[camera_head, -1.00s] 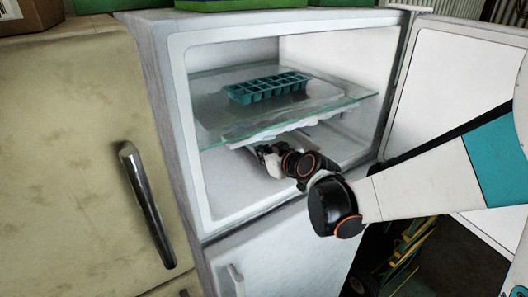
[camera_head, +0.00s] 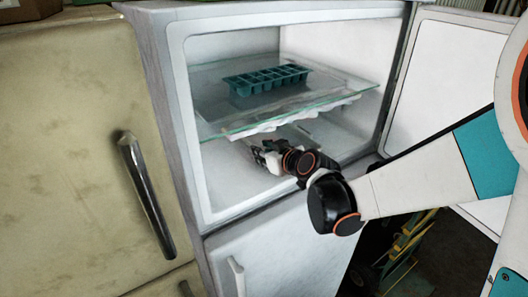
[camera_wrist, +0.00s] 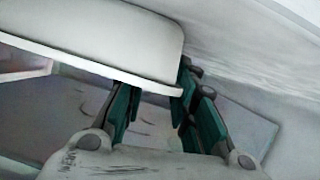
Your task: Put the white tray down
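The white tray (camera_wrist: 100,45) fills the upper left of the wrist view, a smooth white body with a thin projecting rim. My gripper (camera_wrist: 157,95) has two teal-padded fingers, clearly apart, with a visible gap. The left finger's tip is hidden behind the tray's rim, and the right finger is close beside the rim's right end. I cannot tell whether either finger touches the tray. In the head view my gripper (camera_head: 263,157) is inside the open fridge compartment, below the glass shelf. The tray cannot be clearly told apart there.
A teal ice-cube tray (camera_head: 265,80) sits on the glass shelf (camera_head: 225,118), close above my gripper. The compartment floor (camera_head: 235,190) has free room at the front.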

